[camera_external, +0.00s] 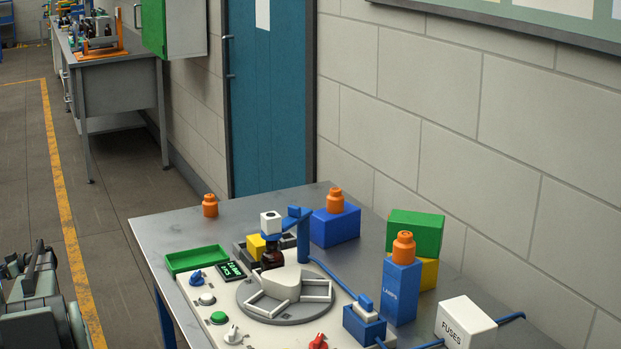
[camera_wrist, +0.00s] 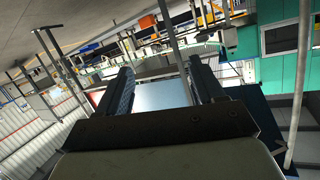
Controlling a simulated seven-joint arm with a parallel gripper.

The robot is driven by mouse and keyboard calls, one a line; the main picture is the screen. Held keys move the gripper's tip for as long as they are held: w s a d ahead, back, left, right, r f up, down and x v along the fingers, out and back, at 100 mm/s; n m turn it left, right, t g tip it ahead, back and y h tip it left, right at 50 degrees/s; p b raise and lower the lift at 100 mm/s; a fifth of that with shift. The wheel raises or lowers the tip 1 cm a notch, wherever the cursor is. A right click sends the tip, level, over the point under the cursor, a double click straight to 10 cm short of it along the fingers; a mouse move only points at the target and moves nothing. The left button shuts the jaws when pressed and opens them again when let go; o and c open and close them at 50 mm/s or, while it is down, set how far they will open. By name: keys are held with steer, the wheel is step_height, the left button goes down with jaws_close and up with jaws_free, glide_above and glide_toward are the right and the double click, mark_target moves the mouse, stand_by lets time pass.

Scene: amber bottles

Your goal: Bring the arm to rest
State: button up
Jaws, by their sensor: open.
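My gripper (camera_external: 28,262) is at the lower left of the external view, off the left side of the table and apart from everything on it. In the wrist view its two dark fingers (camera_wrist: 160,72) stand wide apart with nothing between them. A dark amber bottle (camera_external: 272,259) stands at the back of the round grey turntable (camera_external: 250,312), below a white block (camera_external: 271,222) beside a blue post. The bottle's lower part is partly hidden by the white hub.
The grey metal table (camera_external: 165,235) holds a green tray (camera_external: 196,259), several coloured boxes and three orange bottle-shaped pieces, one on the bare table (camera_external: 210,206). A white FUSES box (camera_external: 465,323) stands at the right.

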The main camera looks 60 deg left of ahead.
steer(key=w+d+f+m+t, duration=0.2)
steer(key=w+d+f+m, duration=0.3)
steer(key=w+d+f, duration=0.55)
steer(key=w+d+f+m+t, duration=0.2)
steer(key=w+d+f+m, duration=0.25)
steer(key=w+d, duration=0.6)
steer(key=w+d+f+m+t+h, duration=0.15)
steer(key=w+d+f+m, duration=0.25)
steer(key=w+d, duration=0.5)
steer(key=w+d+f+m+t+h, duration=0.15)
steer(key=w+d+f+m, duration=0.45)
steer(key=d, duration=0.6)
steer(key=w+d+m+t, duration=0.15)
steer(key=w+d, duration=0.25)
steer(key=d, duration=0.9)
steer(key=w+d+m, duration=0.3)
steer(key=w+d, duration=0.2)
steer(key=d, duration=0.8)
steer(key=s+d+r+m, duration=0.2)
steer(key=s+d+m, duration=0.1)
steer(key=d, duration=0.8)
steer(key=s+d+r+m+g+h, duration=0.1)
steer(key=s+d, duration=0.4)
steer(key=d, duration=0.7)
steer(key=shift+d+r+m+h, duration=0.3)
steer(key=shift+r+m, duration=0.3)
steer(key=shift+m, duration=0.5)
